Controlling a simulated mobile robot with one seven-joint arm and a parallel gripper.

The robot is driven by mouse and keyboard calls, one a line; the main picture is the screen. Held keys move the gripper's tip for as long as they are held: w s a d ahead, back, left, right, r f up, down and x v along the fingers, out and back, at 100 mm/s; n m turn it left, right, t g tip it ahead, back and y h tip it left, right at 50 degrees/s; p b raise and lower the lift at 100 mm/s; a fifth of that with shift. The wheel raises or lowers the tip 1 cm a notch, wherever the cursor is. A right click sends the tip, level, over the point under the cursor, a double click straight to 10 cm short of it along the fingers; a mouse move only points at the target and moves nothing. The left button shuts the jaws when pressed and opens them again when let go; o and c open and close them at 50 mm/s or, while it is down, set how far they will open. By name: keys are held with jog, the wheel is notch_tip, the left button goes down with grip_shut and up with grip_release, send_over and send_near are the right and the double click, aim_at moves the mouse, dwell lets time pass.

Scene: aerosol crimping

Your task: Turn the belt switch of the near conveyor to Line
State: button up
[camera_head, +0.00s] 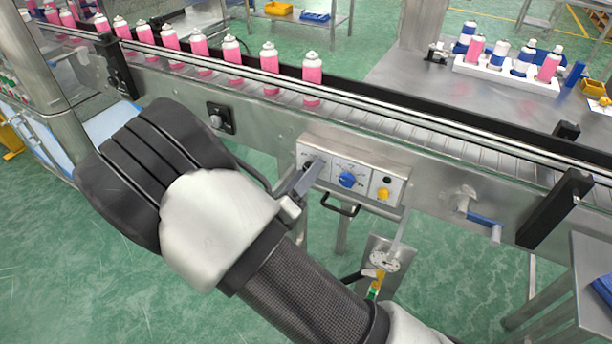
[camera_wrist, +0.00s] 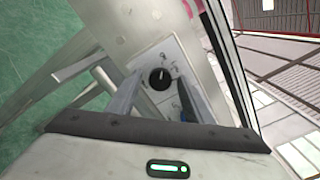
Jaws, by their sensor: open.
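The control panel (camera_head: 335,160) is a pale box on the front side of the near conveyor (camera_head: 270,125). In the wrist view, a round black knob (camera_wrist: 160,78) with a light pointer mark sits on the panel (camera_wrist: 150,55), apparently the belt switch; its labels are too small to read. My gripper (camera_head: 306,178) is at the panel's left part and hides that knob in the head view. In the wrist view my gripper (camera_wrist: 160,92) is open, with its fingers on either side of the black knob. Contact cannot be told.
A blue knob (camera_head: 347,180) and a yellow button (camera_head: 383,194) sit right of my gripper on the panel. A black handle (camera_head: 341,208) is below, and a blue-handled crank (camera_head: 484,219) to the right. Pink cans (camera_head: 312,80) line the belt. A white rack (camera_head: 500,78) holds several cans behind.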

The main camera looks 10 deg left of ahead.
jog(key=shift+w+d, duration=0.1)
jog(key=shift+w, duration=0.05)
jog(key=shift+c, duration=0.4)
jog(key=c, duration=1)
jog(key=shift+m, duration=0.3)
jog(key=shift+m+b, duration=0.45)
jog(key=shift+m, duration=4.15)
